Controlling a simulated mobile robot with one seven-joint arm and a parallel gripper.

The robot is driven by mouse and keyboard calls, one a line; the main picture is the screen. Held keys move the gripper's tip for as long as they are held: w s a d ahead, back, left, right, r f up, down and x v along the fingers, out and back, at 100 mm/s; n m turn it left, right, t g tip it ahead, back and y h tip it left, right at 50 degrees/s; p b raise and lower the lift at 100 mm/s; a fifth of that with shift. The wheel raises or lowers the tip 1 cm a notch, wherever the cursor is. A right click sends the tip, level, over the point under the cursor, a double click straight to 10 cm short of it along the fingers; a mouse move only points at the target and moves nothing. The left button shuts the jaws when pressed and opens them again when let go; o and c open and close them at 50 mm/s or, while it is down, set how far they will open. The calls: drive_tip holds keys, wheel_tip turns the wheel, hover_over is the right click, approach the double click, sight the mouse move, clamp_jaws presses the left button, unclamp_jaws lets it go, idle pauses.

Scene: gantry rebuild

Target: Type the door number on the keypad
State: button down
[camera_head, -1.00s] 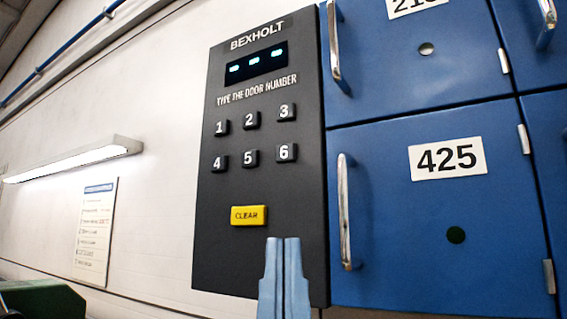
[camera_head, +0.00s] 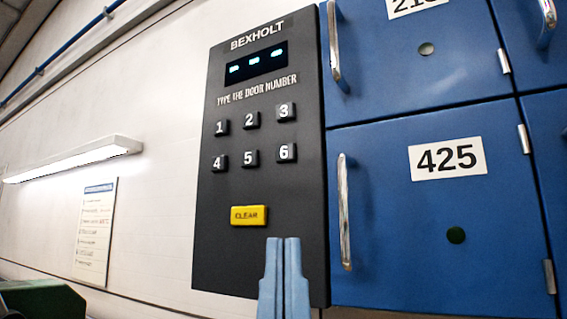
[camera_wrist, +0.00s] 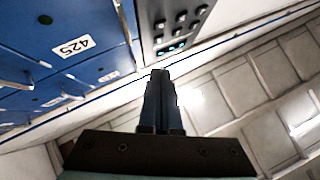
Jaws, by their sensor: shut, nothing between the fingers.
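The dark keypad panel (camera_head: 225,270) is marked BEXHOLT and "TYPE THE DOOR NUMBER". It has black keys 1 to 6 in two rows and a yellow CLEAR key (camera_head: 248,215) below them. Its display (camera_head: 256,64) shows three short lit dashes. The blue door (camera_head: 400,250) to its right bears the number plate 425 (camera_head: 447,158). My gripper (camera_head: 283,240) is shut and empty, its fingertips in front of the panel, below and right of the CLEAR key. In the wrist view the keypad (camera_wrist: 180,22) lies just beyond the fingertips; I cannot tell any contact.
Other blue doors adjoin door 425; one above it has a partly cut-off plate (camera_head: 415,5). Metal handles (camera_head: 345,212) stand out right of the panel. A lit lamp (camera_head: 75,160) and a notice (camera_head: 95,232) are on the white wall at left. A green object (camera_head: 40,300) is at lower left.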

drive_tip(key=shift+r, duration=0.1)
drive_tip(key=w+a+r+m+g+y+p, duration=0.2)
drive_tip(key=r+m+p, duration=0.7)
drive_tip(key=p, duration=1.3)
drive_tip(key=w+a+r+m+g+y+p, duration=0.2)
drive_tip(key=r+m+p, duration=0.8)
drive_tip(key=m+p, duration=0.8)
drive_tip(key=shift+w+a+m+g+y+p, duration=0.4)
drive_tip(key=shift+w+a+g+p, duration=0.65)
drive_tip(key=shift+p, duration=1.4)
drive_tip(key=shift+w+d+g, duration=0.2)
drive_tip(key=shift+d+g, duration=0.05)
drive_tip(key=shift+d, duration=0.05)
